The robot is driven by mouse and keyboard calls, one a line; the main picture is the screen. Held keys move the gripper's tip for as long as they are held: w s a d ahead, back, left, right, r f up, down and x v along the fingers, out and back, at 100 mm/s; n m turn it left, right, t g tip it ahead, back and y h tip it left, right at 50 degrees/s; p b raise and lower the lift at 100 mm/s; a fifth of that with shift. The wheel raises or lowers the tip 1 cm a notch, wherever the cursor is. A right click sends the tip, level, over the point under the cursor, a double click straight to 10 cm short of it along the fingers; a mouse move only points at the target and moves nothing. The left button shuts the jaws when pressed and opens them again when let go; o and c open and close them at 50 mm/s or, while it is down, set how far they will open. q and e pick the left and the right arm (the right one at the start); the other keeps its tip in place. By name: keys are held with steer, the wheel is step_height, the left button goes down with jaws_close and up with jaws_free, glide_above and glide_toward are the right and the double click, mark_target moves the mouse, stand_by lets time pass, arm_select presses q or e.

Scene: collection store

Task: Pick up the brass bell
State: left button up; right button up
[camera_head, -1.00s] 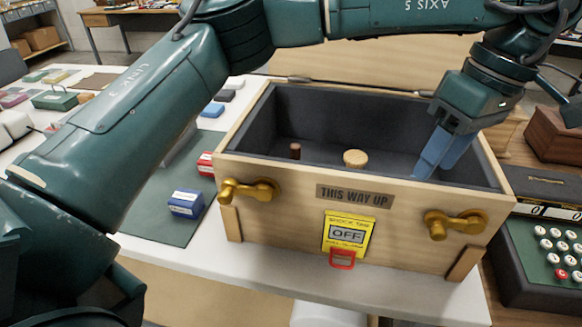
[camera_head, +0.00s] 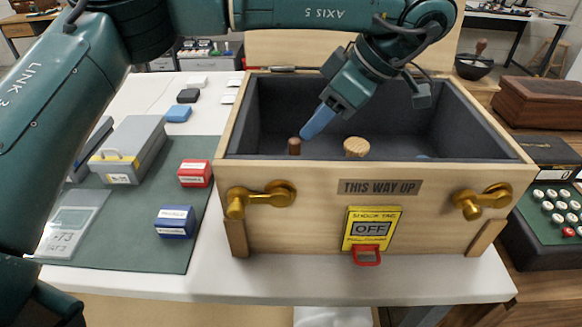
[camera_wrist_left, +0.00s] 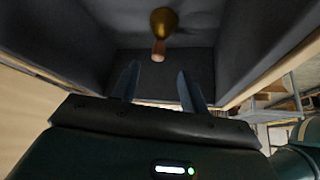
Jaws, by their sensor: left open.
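The brass bell (camera_wrist_left: 163,22) shows in the left wrist view inside the dark-lined crate, its brown handle pointing toward my fingers. In the head view only a brown handle top (camera_head: 294,147), apparently the bell's, shows above the crate's front wall; the brass body is hidden there. My left gripper (camera_head: 308,134) reaches down into the crate close to that handle. In the left wrist view its two fingers (camera_wrist_left: 158,75) are apart, with nothing between them, and the handle end lies just beyond the tips. My right gripper is not in view.
The wooden crate (camera_head: 310,215) has brass latches and a yellow tag reading OFF. A round pale cork-like top (camera_head: 355,147) stands in it, right of the handle. Red (camera_head: 195,173) and blue (camera_head: 175,222) boxes lie on the green mat to the left.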

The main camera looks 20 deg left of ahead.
mark_target(295, 150)
arm_select(q)
steer(key=x, duration=0.4)
steer(key=shift+d, duration=0.1)
steer(key=shift+d+x, duration=0.1)
steer(key=shift+x, duration=1.25)
steer(key=shift+d+x, duration=0.15)
steer(key=shift+x, duration=1.25)
steer(key=shift+w, duration=0.15)
jaws_close()
